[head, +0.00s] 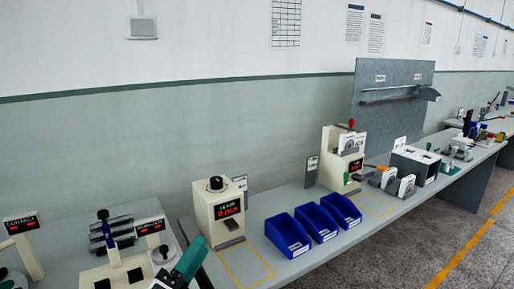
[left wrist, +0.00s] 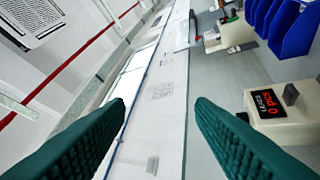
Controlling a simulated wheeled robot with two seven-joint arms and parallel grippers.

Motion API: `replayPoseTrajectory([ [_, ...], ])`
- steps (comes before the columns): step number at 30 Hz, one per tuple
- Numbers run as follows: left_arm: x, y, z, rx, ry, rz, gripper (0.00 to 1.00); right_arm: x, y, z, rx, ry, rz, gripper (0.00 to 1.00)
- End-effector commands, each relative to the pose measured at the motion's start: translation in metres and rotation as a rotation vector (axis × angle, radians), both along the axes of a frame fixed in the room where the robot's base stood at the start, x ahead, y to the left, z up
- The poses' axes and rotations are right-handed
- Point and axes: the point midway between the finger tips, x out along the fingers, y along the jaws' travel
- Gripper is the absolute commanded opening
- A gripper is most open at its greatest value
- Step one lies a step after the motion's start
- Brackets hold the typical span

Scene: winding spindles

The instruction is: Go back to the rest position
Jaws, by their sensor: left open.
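My left gripper (head: 180,268) shows at the bottom of the head view, with a green finger slanting up to the right in front of the bench. In the left wrist view its two green ribbed fingers (left wrist: 160,115) stand wide apart with nothing between them. Beyond them are the wall and the bench, seen tilted. My right gripper is in neither view.
A cream box with a red display (head: 218,208) stands on the bench (head: 295,264), right of my left gripper. Three blue bins (head: 312,224) sit beside it. Contact devices (head: 20,226) stand at left. A yellow-outlined bench patch (head: 238,268) is clear.

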Motion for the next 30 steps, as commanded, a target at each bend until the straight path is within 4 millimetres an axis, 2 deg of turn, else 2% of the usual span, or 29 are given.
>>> replayPoseTrajectory([
  [1,-0.001,0.020,-0.020,-0.162,0.150,0.068,0.49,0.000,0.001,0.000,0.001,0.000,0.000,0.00],
  [2,-0.002,0.033,-0.033,-0.262,0.241,0.114,0.49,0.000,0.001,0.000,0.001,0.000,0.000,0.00],
  [4,-0.011,0.060,-0.071,-0.484,0.459,0.223,0.49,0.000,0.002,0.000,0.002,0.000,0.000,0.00],
  [6,-0.031,0.081,-0.115,-0.694,0.677,0.338,0.49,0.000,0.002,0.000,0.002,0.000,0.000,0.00],
  [9,-0.070,0.098,-0.172,-0.934,0.949,0.497,0.49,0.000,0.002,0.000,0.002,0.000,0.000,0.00],
  [12,-0.109,0.102,-0.210,-1.091,1.145,0.624,0.49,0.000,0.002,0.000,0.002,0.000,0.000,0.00],
  [15,-0.145,0.102,-0.235,-1.200,1.296,0.730,0.49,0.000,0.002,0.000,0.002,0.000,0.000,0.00],
  [18,-0.177,0.099,-0.253,-1.281,1.420,0.824,0.49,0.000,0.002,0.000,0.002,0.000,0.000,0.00],
  [26,-0.257,0.087,-0.277,-1.422,1.692,1.053,0.49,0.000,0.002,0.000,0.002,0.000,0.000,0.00],
  [30,-0.246,0.086,-0.316,-1.412,1.703,1.069,0.49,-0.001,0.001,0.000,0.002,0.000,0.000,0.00],
])
